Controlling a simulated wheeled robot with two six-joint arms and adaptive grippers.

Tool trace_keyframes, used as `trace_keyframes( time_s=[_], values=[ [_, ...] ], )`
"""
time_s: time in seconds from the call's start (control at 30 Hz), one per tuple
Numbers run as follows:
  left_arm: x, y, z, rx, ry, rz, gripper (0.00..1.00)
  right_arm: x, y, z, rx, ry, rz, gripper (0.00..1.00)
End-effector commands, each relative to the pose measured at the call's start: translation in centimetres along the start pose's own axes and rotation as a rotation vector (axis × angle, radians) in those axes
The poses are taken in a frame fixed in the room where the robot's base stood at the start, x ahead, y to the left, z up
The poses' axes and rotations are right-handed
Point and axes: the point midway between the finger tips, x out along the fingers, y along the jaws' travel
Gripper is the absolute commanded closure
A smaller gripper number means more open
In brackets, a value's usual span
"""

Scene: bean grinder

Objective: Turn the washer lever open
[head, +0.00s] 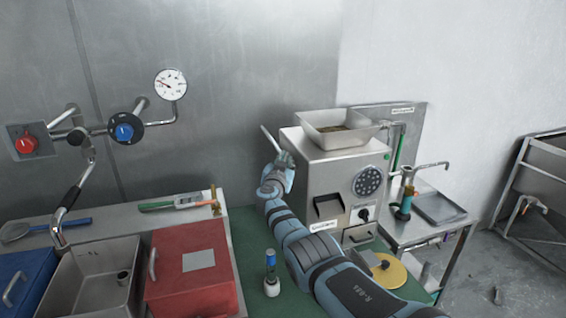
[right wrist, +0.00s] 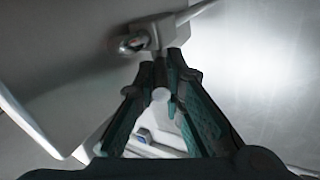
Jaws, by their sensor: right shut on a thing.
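The lever (head: 269,136) is a thin pale rod on the left side of the steel grinder (head: 340,175), slanting up and to the left. In the right wrist view, its metal pivot block (right wrist: 163,33) sits right at my fingertips, with a rod running off to the upper right. My right gripper (head: 286,159) is at the grinder's left side, its dark teal fingers (right wrist: 168,68) closed around part of the lever. The exact contact is partly hidden by the fingers. My left gripper is not in view.
A small bottle (head: 271,275) stands on the green surface left of my right arm. A red box (head: 190,265) and a sink basin (head: 95,280) are at the left. A steel side table (head: 425,228) is at the right.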

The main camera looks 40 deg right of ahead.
Motion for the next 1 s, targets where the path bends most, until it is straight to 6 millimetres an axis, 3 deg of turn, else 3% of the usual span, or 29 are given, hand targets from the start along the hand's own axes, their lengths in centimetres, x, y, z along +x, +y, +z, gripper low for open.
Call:
trace_keyframes(
  time_s=[0.2,0.23,0.37,0.77,1.0],
  values=[
    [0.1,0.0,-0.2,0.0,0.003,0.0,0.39,-0.1,0.2,0.4,-0.003,-0.006,0.001,1.0],
    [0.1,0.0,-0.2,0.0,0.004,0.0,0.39,-0.1,0.3,0.4,-0.003,-0.006,0.001,0.87],
    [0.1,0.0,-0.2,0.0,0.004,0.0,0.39,-0.1,0.2,0.4,-0.003,-0.006,0.0,0.69],
    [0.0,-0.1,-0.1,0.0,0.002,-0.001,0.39,-0.2,0.3,0.1,-0.001,0.001,0.003,0.69],
    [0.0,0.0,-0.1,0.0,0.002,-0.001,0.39,-2.6,0.1,0.2,-0.001,0.0,-0.002,0.69]
  ],
)
